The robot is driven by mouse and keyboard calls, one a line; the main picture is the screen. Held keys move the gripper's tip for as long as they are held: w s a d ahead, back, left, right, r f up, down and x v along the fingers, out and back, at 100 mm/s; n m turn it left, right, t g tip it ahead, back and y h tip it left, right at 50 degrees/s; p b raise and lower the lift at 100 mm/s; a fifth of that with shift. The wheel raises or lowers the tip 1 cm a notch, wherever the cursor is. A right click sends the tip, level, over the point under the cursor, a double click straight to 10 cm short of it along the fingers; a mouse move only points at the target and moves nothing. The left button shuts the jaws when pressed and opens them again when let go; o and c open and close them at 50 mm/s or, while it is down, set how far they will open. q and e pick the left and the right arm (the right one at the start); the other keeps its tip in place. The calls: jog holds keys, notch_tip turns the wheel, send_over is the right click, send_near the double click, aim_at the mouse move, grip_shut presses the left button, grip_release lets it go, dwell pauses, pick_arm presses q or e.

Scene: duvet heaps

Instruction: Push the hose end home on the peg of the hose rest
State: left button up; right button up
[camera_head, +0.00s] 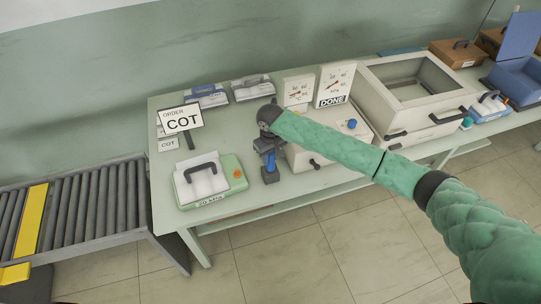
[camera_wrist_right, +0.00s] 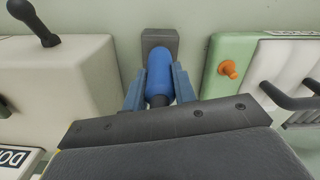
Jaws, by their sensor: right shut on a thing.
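My right arm reaches in from the right in the head view, with its gripper (camera_head: 268,146) pointing down over the table. In the right wrist view the gripper (camera_wrist_right: 159,88) is shut on the blue hose end (camera_wrist_right: 160,70), one finger on each side. The dark grey hose rest (camera_wrist_right: 159,36) lies just beyond the hose end; it also shows in the head view (camera_head: 270,176), below the gripper. The peg is hidden, and I cannot tell how far the hose end sits on it. My left gripper is not in view.
A cream box with a black lever (camera_wrist_right: 40,25) stands left of the hose rest in the wrist view. A green device with an orange knob (camera_wrist_right: 228,68) stands on the right. Gauges (camera_head: 334,83) and a large open-topped box (camera_head: 420,90) stand farther right in the head view. A roller conveyor (camera_head: 85,205) is at left.

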jog(key=shift+f, duration=0.5)
jog(key=o, duration=1.1)
jog(key=shift+c, duration=0.2)
